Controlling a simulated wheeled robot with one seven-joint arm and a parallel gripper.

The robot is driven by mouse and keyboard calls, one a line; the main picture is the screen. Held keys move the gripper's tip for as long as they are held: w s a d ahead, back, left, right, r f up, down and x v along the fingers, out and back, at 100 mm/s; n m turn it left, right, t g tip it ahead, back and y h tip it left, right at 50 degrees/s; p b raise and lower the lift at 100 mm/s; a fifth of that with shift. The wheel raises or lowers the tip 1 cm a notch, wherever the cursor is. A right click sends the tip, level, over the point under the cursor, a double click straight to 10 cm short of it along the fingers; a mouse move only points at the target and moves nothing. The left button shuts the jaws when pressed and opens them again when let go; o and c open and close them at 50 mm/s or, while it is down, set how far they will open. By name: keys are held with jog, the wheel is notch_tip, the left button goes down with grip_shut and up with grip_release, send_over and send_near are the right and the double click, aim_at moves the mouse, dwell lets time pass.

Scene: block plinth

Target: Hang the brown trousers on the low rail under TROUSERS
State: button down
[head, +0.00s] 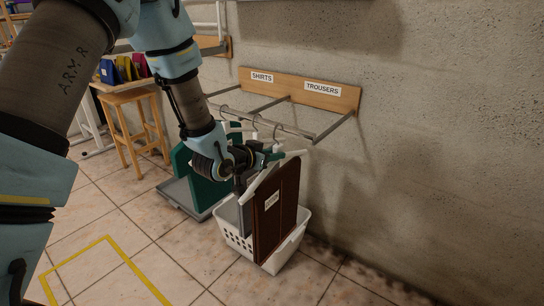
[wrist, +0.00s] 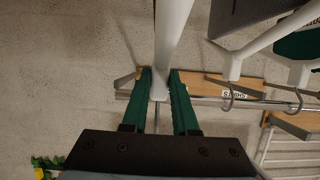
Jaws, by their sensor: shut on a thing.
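The brown trousers (head: 275,215) hang upright from a white hanger (head: 284,159), with a small pale label on their face. My gripper (head: 274,156) is shut on this hanger near its top. In the wrist view, the green fingers (wrist: 163,90) close on the white hanger (wrist: 172,35) from both sides. The low rail (head: 300,131) runs just behind and above the gripper, below the TROUSERS label (head: 322,88) and SHIRTS label (head: 262,77). It also shows in the wrist view (wrist: 195,101). I cannot tell whether the held hanger's hook touches the rail.
Grey and green garments (head: 202,183) hang just left of the trousers; their hooks (wrist: 230,97) are on the rail. A white basket (head: 290,256) stands on the floor below the trousers. A grey tray (head: 178,193) and wooden stool (head: 130,97) are left. The rail's right end looks clear.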

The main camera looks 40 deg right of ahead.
aim_at(288, 154)
jog(key=shift+w+d+b, duration=0.1)
jog(key=shift+w+d, duration=0.15)
jog(key=shift+d, duration=0.7)
jog(key=shift+w+d+b, duration=0.15)
jog(key=shift+w+d, duration=0.05)
jog(key=shift+d, duration=0.7)
jog(key=shift+w+d+b, duration=0.1)
jog(key=shift+w+d, duration=0.15)
jog(key=shift+d, duration=0.7)
jog(key=shift+d+f, duration=0.1)
jog(key=shift+d, duration=0.1)
jog(key=shift+w+d+f+b, duration=0.1)
jog(key=shift+d+f+b, duration=0.15)
jog(key=shift+f+b, duration=0.3)
jog(key=shift+w+d+f+b, duration=0.1)
jog(key=shift+d+f+b, duration=0.15)
jog(key=shift+f+b, duration=0.25)
jog(key=shift+r, duration=0.1)
jog(key=c, duration=0.6)
grip_release()
jog(key=shift+a, duration=0.1)
